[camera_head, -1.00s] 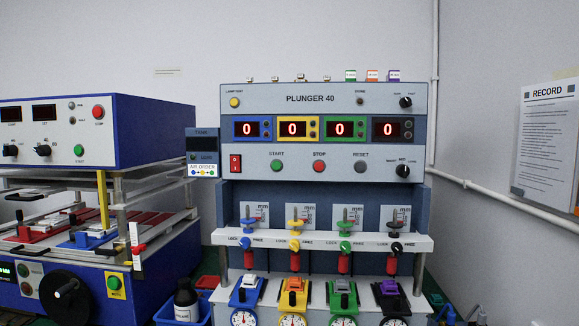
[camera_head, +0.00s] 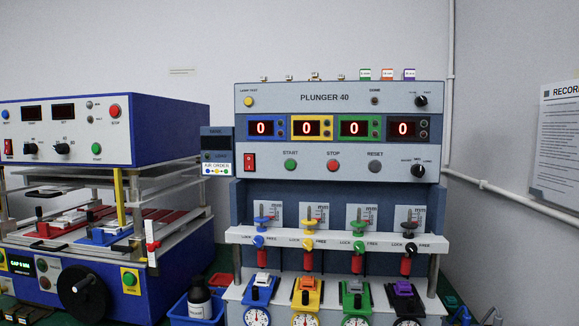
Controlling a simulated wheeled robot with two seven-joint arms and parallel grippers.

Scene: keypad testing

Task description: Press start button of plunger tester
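The plunger tester (camera_head: 340,98), labelled PLUNGER 40, stands upright in the middle of the head view. Its green START button (camera_head: 291,165) is on the front panel, left of the red STOP button (camera_head: 333,166) and the grey RESET button (camera_head: 375,166). The four-colour row of displays (camera_head: 306,128) above reads 0 in each. A red rocker switch (camera_head: 249,163) is left of START. Below are several stations with coloured knobs, red plungers and dial gauges. Neither gripper is in view, and nothing covers the START button.
A blue and white machine (camera_head: 65,130) with its own green start button (camera_head: 97,149) stands at the left. A small AIR ORDER box (camera_head: 217,150) adjoins the tester. A black bottle (camera_head: 199,297) and blue bin (camera_head: 180,310) are below. A RECORD sheet (camera_head: 560,140) hangs on the right wall.

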